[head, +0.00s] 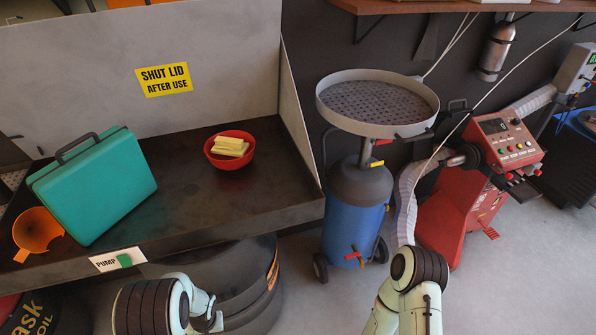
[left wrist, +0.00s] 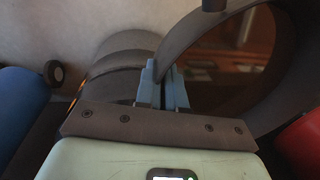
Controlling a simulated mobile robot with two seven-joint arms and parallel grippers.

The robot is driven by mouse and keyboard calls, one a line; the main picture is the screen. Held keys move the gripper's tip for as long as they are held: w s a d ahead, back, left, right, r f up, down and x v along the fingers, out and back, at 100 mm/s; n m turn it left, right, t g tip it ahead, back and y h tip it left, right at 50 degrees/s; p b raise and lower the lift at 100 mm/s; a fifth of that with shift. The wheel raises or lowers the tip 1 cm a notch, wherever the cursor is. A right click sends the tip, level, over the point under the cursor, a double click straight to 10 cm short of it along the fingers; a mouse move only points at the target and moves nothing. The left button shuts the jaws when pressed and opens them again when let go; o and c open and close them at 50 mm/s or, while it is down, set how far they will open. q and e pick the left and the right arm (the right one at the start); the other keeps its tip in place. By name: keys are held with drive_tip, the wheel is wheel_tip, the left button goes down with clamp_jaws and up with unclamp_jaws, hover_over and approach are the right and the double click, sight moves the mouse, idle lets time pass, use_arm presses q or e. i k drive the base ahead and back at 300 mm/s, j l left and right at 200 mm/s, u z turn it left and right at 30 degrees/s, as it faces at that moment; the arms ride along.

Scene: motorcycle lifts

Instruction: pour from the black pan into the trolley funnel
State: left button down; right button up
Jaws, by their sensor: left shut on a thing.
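The trolley funnel (head: 424,119) is a wide grey round pan with a perforated plate, on top of the blue-tanked trolley (head: 345,225). It is upright. A dark, stepped round body, which looks like the black pan (head: 240,283), shows low beside the bench, partly behind my left arm. In the left wrist view a dark curved rim (left wrist: 197,38) fills the upper right, with a brownish interior. My left gripper (left wrist: 167,88) is shut on this dark rim. Its fingers are hidden in the head view. My right gripper is out of view; only its arm shows.
A bench (head: 185,212) at left holds a teal case (head: 95,185), an orange funnel (head: 37,230) and a red bowl (head: 215,157) of yellow blocks. A red machine (head: 455,215) stands right of the trolley. Grey floor (head: 525,280) is clear at lower right.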

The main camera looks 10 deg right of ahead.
sight(370, 103)
drive_tip(key=l+u, duration=0.3)
drive_tip(key=l, duration=4)
